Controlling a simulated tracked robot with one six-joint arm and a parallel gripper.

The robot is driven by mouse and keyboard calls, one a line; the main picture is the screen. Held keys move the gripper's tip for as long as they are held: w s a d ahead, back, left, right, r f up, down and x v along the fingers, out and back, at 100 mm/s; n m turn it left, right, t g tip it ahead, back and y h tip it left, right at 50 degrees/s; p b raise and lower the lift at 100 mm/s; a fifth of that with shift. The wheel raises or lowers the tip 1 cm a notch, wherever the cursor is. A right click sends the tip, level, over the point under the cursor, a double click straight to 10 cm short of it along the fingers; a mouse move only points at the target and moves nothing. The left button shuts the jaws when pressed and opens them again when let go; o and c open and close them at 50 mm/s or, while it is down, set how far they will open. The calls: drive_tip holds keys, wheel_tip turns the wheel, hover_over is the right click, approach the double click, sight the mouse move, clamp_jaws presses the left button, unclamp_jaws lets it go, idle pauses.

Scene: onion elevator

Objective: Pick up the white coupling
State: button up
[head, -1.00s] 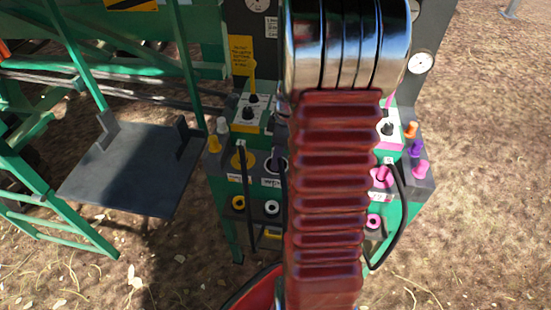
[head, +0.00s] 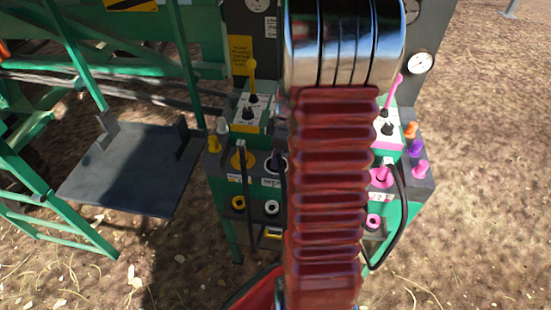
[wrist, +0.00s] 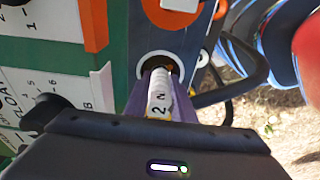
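The white coupling (wrist: 161,92), marked with a black 2, shows in the wrist view. Its far end is at a white-rimmed round socket (wrist: 143,66) in the dark panel. My gripper (wrist: 160,80) has purple-looking fingers along both sides of the coupling, reaching close to the socket. No clear gap shows between fingers and coupling, but I cannot tell whether they press on it. In the head view my red arm hides the gripper. A white-rimmed socket (head: 284,163) shows there just left of the arm, partly covered.
A black hose (wrist: 232,98) loops right of the socket in the wrist view. In the head view, yellow (head: 213,143) and pink (head: 420,169) knobs stand on the panel's sides. A dark flat plate (head: 125,175) is at the left. Bare ground lies right.

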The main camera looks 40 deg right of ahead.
clamp_jaws()
wheel_tip(320, 180, up, 10)
idle(0.8)
idle(0.3)
